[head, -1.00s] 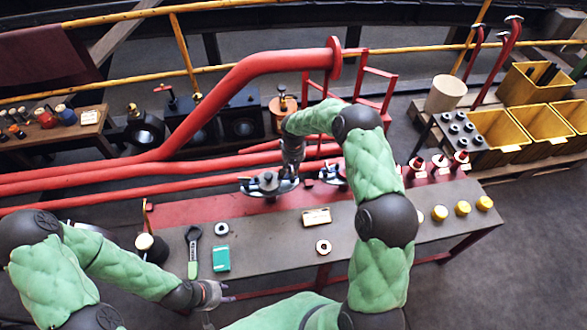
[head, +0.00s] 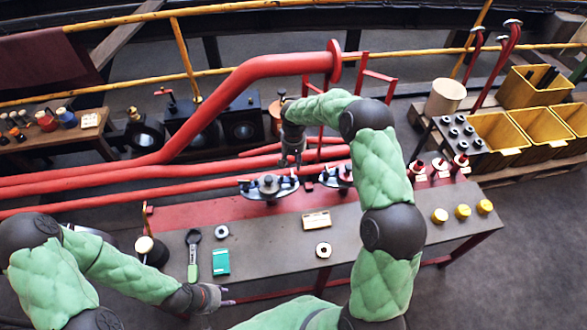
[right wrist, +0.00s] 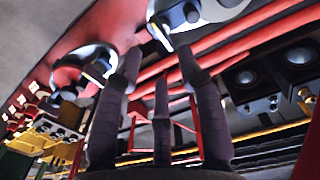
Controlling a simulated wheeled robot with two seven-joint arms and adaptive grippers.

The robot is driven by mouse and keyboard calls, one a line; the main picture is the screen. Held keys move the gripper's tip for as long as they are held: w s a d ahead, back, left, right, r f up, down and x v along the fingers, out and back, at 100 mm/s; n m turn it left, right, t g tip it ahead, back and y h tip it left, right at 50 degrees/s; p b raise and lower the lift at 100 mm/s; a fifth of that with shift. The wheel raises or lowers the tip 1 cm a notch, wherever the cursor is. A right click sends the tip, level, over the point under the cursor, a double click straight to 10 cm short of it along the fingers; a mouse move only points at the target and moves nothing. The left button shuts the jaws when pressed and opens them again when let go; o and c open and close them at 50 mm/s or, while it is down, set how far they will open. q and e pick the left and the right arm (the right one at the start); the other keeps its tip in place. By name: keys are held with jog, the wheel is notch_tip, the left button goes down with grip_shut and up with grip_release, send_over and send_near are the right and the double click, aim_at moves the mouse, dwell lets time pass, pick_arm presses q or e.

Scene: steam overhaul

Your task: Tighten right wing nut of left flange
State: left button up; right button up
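The left flange (head: 266,188) is a round grey metal disc on the red pipework in the middle of the head view. Its right wing nut (head: 289,178) shows at its right edge, small and dark; how tight it is cannot be told. The right flange (head: 338,178) sits beside it, partly behind my right arm. My right gripper (head: 291,160) hangs above and just behind the left flange's right side. The right wrist view shows its dark fingers (right wrist: 158,62) spread and empty, with flange metal (right wrist: 172,18) beyond the tips. My left gripper (head: 228,296) is open and empty at the bench's front edge.
On the grey bench lie a green-handled wrench (head: 193,255), a teal box (head: 221,262), a cream box (head: 316,220) and two rings. Yellow caps (head: 462,211) and red valve pieces (head: 438,167) stand on the right. A large red pipe (head: 235,95) arches behind.

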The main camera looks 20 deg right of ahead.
jog(key=shift+r, duration=2.75)
jog(key=shift+a+f, duration=0.1)
jog(key=s+a+f+y, duration=0.1)
jog(key=s+a+f, duration=0.4)
jog(key=s+f, duration=0.1)
jog(key=s+a+f+y, duration=0.1)
jog(key=s+a+f, duration=0.5)
jog(key=s, duration=0.1)
jog(key=s+a+f+n+y, duration=0.1)
jog(key=s+a+f, duration=0.4)
jog(key=s+f, duration=0.1)
jog(key=shift+s+a+f+y, duration=0.2)
jog(key=shift+a+y, duration=0.05)
jog(key=shift+y, duration=0.15)
jog(key=s+a+f, duration=0.1)
jog(key=s+a, duration=0.1)
jog(key=s, duration=0.9)
jog(key=shift+s+a, duration=0.2)
